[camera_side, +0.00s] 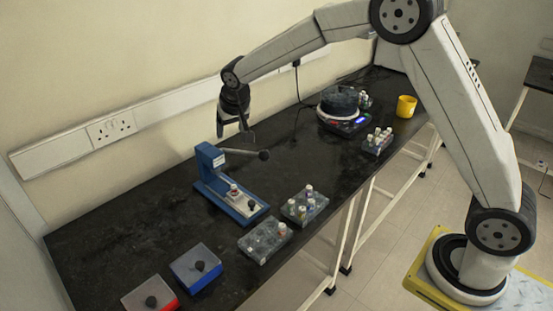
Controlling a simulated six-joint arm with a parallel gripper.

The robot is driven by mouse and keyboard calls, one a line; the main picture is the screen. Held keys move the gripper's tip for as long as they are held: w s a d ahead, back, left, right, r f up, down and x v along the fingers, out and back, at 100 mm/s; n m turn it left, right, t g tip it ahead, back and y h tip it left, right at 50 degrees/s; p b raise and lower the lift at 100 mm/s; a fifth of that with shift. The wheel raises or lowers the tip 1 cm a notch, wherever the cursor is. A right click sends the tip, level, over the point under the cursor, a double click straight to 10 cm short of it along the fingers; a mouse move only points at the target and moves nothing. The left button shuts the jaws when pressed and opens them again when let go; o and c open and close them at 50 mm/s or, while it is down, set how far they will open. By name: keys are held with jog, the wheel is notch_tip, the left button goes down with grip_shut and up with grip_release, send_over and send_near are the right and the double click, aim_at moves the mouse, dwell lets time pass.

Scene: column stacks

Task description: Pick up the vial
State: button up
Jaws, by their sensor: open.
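Several small vials are in view, and I cannot tell which one the task means. One vial (234,189) stands in the blue lever device (212,180). Another vial (282,229) with a reddish cap stands in the front clear rack (258,245). Several vials (309,190) with coloured caps stand in the rack behind it. More vials (378,132) stand in a rack near the bench's right edge. My gripper (234,134) is open and empty, pointing down above the bench, behind and above the blue device. It touches no vial.
The lever (245,153) sticks out rightward below my gripper. A round dark machine (339,103) and a yellow cup (406,106) stand farther back. Blue (196,268) and red (150,298) boxes with black knobs sit at the front. The bench's left part is clear.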

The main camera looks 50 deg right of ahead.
send_near(234, 187)
notch_tip(234, 187, down, 2)
jog(key=shift+w+d, duration=0.1)
jog(key=shift+w, duration=0.35)
jog(key=shift+f, duration=0.15)
jog(key=shift+x, duration=1.15)
jog(key=shift+w+f, duration=0.1)
jog(key=shift+f, duration=0.05)
jog(key=shift+x, duration=2.45)
grip_shut()
